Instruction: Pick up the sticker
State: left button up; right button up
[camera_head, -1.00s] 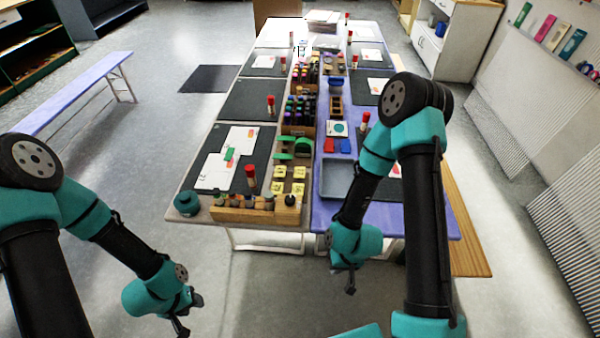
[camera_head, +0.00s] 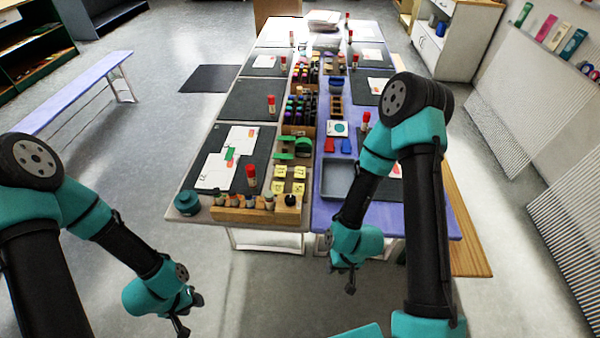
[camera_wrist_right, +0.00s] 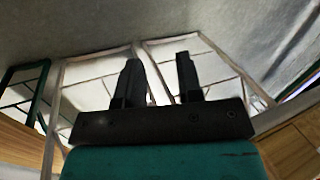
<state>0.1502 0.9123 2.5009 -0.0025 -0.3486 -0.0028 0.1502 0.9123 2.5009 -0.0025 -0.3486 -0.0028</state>
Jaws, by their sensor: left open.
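Several small yellow squares with dark marks, which look like stickers (camera_head: 280,171), lie at the near middle of the table; I cannot tell which one is meant. My left gripper (camera_head: 187,316) is open and empty, off the table's near left corner and well away from the squares. My right gripper (camera_head: 350,283) hangs in front of the table's near edge, below the grey tray. In the right wrist view its two fingers (camera_wrist_right: 160,72) stand apart with nothing between them, and no sticker shows there.
A wooden rack (camera_head: 235,215) with several stamps lines the near edge. A red glue stick (camera_head: 252,176) stands left of the squares, beside white papers (camera_head: 216,172) on a dark mat. A grey tray (camera_head: 338,193) lies right. Green pieces (camera_head: 285,153) lie behind. Floor between the arms is clear.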

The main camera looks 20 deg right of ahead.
jog(key=o, duration=1)
jog(key=shift+w, duration=0.1)
